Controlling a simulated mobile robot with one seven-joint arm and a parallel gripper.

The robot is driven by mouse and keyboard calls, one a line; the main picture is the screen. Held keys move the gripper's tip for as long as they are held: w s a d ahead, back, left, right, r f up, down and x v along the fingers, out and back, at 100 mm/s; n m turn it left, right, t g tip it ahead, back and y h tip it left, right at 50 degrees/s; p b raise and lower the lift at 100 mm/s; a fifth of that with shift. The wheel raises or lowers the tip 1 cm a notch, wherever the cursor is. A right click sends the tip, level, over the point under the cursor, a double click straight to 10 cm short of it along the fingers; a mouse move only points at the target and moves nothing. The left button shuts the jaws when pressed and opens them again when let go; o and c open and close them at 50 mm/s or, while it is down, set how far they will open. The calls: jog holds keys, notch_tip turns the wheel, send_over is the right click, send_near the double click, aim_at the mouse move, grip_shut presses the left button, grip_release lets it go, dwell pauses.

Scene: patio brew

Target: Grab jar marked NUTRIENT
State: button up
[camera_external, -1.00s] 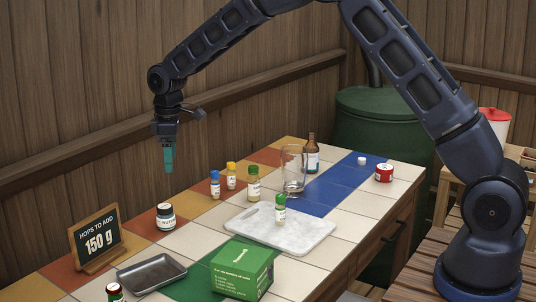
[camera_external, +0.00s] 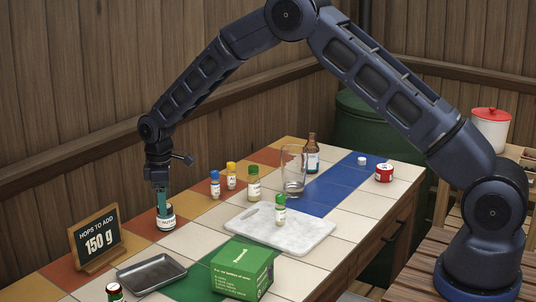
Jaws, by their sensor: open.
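The jar (camera_external: 166,222) is short, with a white label and a dark lid, and stands upright on the tiled table near its far-left edge. Part of its label lettering shows, but it is small. My gripper (camera_external: 162,207) points straight down at the jar, with its teal fingers at the height of the lid. The fingers cover part of the lid. The gripper is open, and I cannot tell whether a finger touches the jar.
A chalkboard sign (camera_external: 97,240) stands left of the jar, and a dark tray (camera_external: 151,272) lies in front. Small bottles with blue (camera_external: 215,185) and yellow (camera_external: 231,177) caps stand to the right. A green box (camera_external: 242,270), white board (camera_external: 280,230) and glass (camera_external: 293,172) stand farther right.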

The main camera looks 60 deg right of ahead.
jog(key=f, duration=0.5)
jog(key=shift+s+a, duration=0.1)
jog(key=shift+s, duration=0.15)
jog(key=c, duration=1.1)
jog(key=shift+c, duration=0.2)
